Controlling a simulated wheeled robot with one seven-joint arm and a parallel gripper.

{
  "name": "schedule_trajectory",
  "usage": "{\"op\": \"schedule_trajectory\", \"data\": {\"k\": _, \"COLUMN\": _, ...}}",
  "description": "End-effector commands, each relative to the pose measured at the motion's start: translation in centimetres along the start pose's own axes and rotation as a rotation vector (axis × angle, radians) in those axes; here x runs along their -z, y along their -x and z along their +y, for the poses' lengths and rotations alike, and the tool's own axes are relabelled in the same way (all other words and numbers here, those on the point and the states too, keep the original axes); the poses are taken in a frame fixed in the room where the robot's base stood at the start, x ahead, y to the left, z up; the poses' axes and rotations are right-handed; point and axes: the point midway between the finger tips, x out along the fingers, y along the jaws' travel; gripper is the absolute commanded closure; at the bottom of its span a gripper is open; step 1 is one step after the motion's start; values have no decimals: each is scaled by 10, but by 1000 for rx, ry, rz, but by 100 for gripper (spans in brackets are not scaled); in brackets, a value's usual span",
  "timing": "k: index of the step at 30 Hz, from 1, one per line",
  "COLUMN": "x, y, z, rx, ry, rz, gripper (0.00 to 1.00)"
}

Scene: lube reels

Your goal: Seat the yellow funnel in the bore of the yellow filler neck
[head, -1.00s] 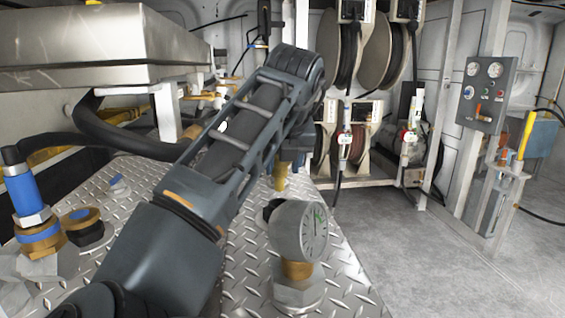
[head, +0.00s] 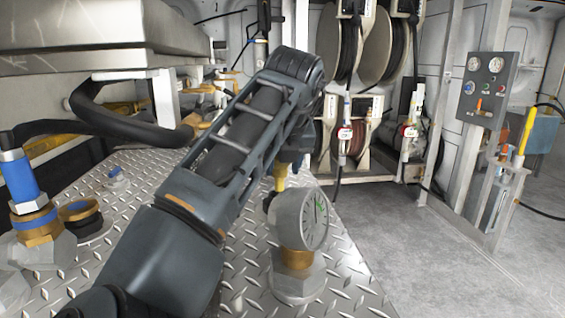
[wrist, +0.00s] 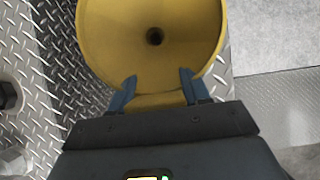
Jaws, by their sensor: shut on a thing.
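The yellow funnel (wrist: 120,45) fills the top of the wrist view, its wide mouth facing the camera and a dark round hole at its middle. My gripper (wrist: 158,88) is shut on the tab at the funnel's near edge, one finger on each side. In the head view my arm hides most of the gripper and funnel. A small yellow piece (head: 280,174) shows just under the wrist there, above the plate and behind the gauge. I cannot tell whether it is the funnel's spout or the filler neck. The neck's bore is not visible in either view.
A dial gauge (head: 298,219) on a brass fitting stands close right of my arm. Blue-and-brass fittings (head: 38,222) stand at the left on the diamond plate (head: 345,270). A metal tank (head: 70,30) overhangs at upper left. Open floor (head: 440,265) lies at right.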

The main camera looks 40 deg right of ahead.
Motion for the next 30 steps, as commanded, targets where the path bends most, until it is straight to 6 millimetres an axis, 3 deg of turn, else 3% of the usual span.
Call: {"op": "schedule_trajectory", "data": {"k": 30, "x": 12, "y": -20, "z": 0, "rx": -1, "ry": 0, "rz": -1, "gripper": 89}}
